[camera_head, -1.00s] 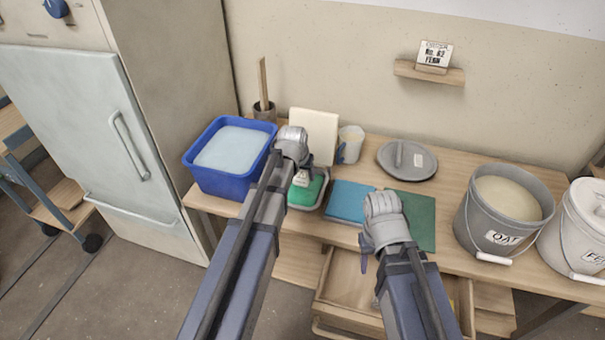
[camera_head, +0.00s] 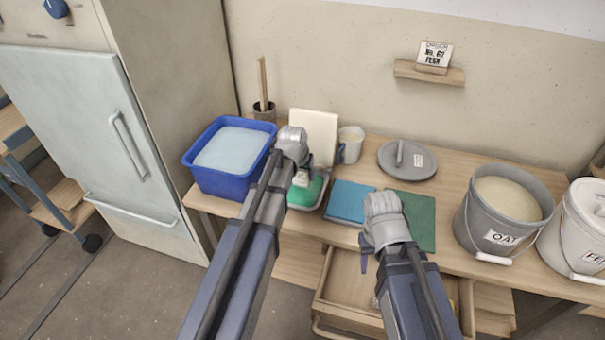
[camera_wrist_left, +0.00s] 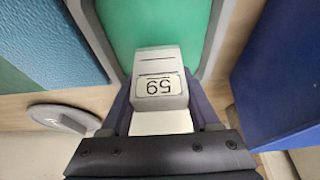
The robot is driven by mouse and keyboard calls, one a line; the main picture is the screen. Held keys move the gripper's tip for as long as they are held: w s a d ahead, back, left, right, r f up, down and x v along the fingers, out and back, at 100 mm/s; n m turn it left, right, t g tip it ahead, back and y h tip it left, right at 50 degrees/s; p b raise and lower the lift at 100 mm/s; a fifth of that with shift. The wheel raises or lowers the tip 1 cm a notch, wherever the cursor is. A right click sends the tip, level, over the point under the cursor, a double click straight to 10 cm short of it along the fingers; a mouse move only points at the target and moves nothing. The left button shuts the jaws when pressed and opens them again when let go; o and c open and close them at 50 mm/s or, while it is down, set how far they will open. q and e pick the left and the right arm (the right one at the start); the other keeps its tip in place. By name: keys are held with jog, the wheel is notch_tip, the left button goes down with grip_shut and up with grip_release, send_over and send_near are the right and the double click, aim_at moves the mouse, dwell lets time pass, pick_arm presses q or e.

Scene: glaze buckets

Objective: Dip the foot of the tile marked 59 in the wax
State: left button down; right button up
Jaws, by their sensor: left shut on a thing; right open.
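The tile marked 59 (camera_wrist_left: 160,88) is a pale block, its number upside down in the left wrist view. It also shows in the head view (camera_head: 302,179). My left gripper (camera_head: 304,168) is shut on it, with a finger on each side. The tile is over the green wax (camera_head: 304,194), which lies in a grey-rimmed tray and fills the top middle of the left wrist view (camera_wrist_left: 155,24). I cannot tell whether the tile's foot touches the wax. My right gripper (camera_head: 364,262) is open, near the table's front edge above the drawer; its fingers are mostly hidden.
A blue tub (camera_head: 216,183) of pale liquid stands left of the tray. A cream board (camera_head: 314,133) and a cup (camera_head: 351,146) are behind. Blue (camera_head: 348,202) and green (camera_head: 415,221) mats lie right. A grey lid (camera_head: 408,161), OAT bucket (camera_head: 503,215) and open drawer (camera_head: 345,285) are near.

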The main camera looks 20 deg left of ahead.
dwell(0.5)
pick_arm(q)
notch_tip(320, 180, up, 4)
jog(key=p, duration=0.4)
jog(key=shift+r, duration=0.25)
